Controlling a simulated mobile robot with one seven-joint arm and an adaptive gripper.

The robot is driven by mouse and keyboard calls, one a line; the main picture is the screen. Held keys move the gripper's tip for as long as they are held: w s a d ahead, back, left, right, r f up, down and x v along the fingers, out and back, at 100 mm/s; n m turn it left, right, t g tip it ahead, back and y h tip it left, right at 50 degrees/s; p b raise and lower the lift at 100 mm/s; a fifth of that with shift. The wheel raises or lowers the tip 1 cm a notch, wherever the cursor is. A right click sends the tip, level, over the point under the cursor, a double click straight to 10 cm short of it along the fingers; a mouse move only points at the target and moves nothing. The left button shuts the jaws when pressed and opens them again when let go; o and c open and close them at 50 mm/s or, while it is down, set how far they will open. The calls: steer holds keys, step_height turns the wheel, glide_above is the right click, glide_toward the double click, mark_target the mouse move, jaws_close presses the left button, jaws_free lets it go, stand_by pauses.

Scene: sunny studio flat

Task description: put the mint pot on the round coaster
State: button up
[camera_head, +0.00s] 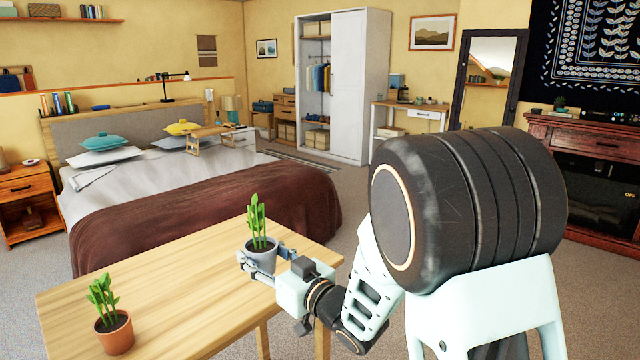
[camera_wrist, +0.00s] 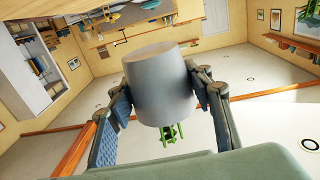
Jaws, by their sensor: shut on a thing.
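A grey pot with a green leafy plant (camera_head: 261,245) is at the right part of the wooden table. My gripper (camera_head: 257,264) is shut around this pot from the side nearer me. In the wrist view the grey pot (camera_wrist: 160,85) fills the middle between my two fingers, and its green leaves (camera_wrist: 172,132) show below it. The pot looks upright in the head view; I cannot tell whether it touches the table. A second plant in a terracotta pot (camera_head: 114,333) stands at the table's front left. I see no round coaster in either view.
The wooden table (camera_head: 185,285) is bare between the two pots. A bed with a brown blanket (camera_head: 200,205) stands just behind it. A white wardrobe (camera_head: 350,85) and a small desk (camera_head: 412,112) are farther back. A dark red cabinet (camera_head: 590,170) is at the right.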

steer(key=w+d+f+m+t+h, duration=0.1)
steer(key=w+d+m+t+h, duration=0.1)
steer(key=d, duration=0.5)
steer(key=w+d+f+m+t+h, duration=0.2)
steer(key=d+h, duration=0.2)
steer(key=d, duration=0.3)
steer(key=shift+m, duration=0.4)
steer(key=d+m+h, duration=0.1)
steer(key=d+h, duration=0.1)
steer(key=d, duration=0.2)
steer(key=d+f+m+h, duration=0.1)
steer(key=d+h, duration=0.1)
steer(key=d, duration=0.2)
steer(key=d+m+t+h, duration=0.1)
steer(key=d+m+h, duration=0.1)
steer(key=d, duration=0.2)
steer(key=shift+s+d+f+h+p, duration=0.2)
steer(key=shift+s+d+h+p, duration=0.1)
steer(key=shift+s+d+p, duration=0.1)
step_height(320, 180, up, 26)
steer(key=p, duration=2.5)
steer(key=shift+a+p, duration=0.15)
steer(key=shift+p, duration=0.2)
steer(key=shift+f, duration=0.15)
steer(key=shift+d, duration=0.2)
